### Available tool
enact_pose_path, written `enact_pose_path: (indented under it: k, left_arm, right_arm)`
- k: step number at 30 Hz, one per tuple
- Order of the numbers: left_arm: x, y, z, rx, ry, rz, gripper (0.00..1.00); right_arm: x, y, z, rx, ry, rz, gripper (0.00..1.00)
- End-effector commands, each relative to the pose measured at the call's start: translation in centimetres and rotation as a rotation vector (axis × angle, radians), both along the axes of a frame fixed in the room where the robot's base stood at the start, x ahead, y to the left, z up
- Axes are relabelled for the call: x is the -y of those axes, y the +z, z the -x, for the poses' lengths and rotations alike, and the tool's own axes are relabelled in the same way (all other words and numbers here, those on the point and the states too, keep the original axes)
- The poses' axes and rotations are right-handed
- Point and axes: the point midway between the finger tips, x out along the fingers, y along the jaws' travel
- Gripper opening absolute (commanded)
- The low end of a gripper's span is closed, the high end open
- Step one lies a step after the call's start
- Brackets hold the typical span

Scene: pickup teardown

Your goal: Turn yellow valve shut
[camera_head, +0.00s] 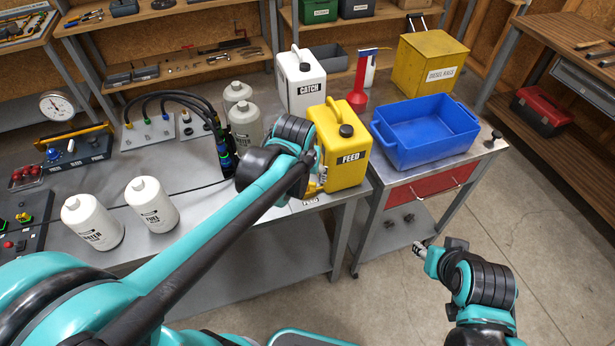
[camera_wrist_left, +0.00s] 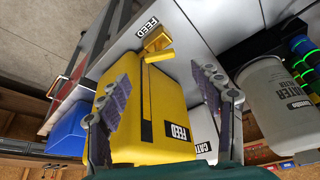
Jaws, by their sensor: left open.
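The yellow FEED can (camera_head: 346,160) stands upright at the right end of the grey bench; it also fills the middle of the left wrist view (camera_wrist_left: 155,125). The yellow valve (camera_wrist_left: 156,42) sticks out from the can in the left wrist view, near a FEED label on the bench edge. In the head view the valve is mostly hidden by my gripper.
The white CATCH can (camera_head: 301,82) stands behind the FEED can. A blue bin (camera_head: 424,132) sits on the cart to the right, with a yellow DIESEL RAGS box (camera_head: 428,65) behind it. White bottles (camera_head: 152,204) and black hoses (camera_head: 178,98) stand left of my left arm.

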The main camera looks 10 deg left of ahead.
Motion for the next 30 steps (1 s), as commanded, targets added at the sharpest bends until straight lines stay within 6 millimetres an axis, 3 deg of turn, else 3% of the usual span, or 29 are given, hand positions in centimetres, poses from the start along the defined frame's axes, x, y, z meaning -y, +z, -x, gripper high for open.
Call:
enact_pose_path:
  k: [3, 10, 22, 23, 28, 30]
  left_arm:
    - [-0.1, -2.3, -0.8, -0.001, 0.002, 0.002, 0.66]
    - [-0.2, -5.4, -2.1, -0.002, 0.004, 0.004, 0.66]
    - [-0.2, -6.3, -2.6, -0.003, 0.006, 0.005, 0.66]
    - [-0.2, -6.3, -2.6, -0.003, 0.006, 0.005, 0.63]
    - [-0.2, -6.3, -2.6, -0.003, 0.006, 0.005, 0.18]
    - [-0.2, -6.3, -2.6, -0.003, 0.006, 0.005, 0.16]
  right_arm:
    - [0.0, -1.2, 0.0, 0.0, 0.0, 0.0, 0.4]
    - [0.0, -2.5, 0.0, 0.0, 0.0, 0.0, 0.4]
    - [0.0, -2.7, 0.0, 0.0, 0.0, 0.0, 0.4]
    - [0.0, -2.7, 0.0, 0.0, 0.0, 0.0, 0.4]
    - [0.0, -2.7, 0.0, 0.0, 0.0, 0.0, 0.4]
    - [0.0, -2.7, 0.0, 0.0, 0.0, 0.0, 0.4]
